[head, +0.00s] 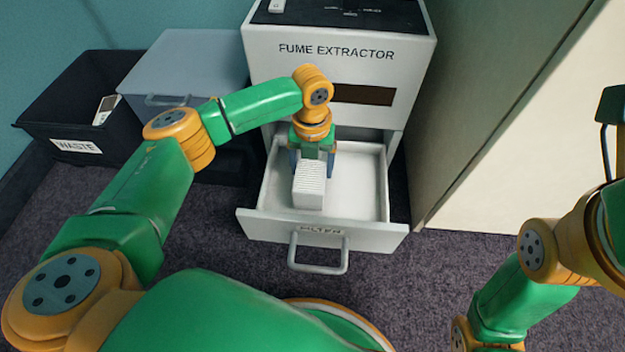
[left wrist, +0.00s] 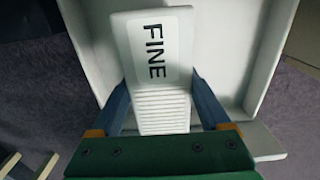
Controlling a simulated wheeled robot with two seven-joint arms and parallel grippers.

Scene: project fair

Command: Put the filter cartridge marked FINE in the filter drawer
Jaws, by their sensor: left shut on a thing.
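The white filter cartridge (head: 309,187) has a ribbed part and a label that reads FINE in the left wrist view (left wrist: 157,55). My left gripper (head: 312,165) is shut on it, with a blue finger on each side. The filter drawer (head: 364,197) is pulled open under the fume extractor (head: 390,75). The cartridge is inside the drawer's outline, towards its left side; I cannot tell whether it touches the drawer floor. The drawer front carries a FILTER label, partly blurred, and a grey handle (head: 319,268). My right arm shows at the right, its gripper out of view.
A black WASTE bin (head: 40,122) at the left holds a white item (head: 106,108). A blue-grey box (head: 185,65) with a handle stands beside it. A pale cabinet (head: 500,140) stands right of the extractor. Dark carpet in front of the drawer is clear.

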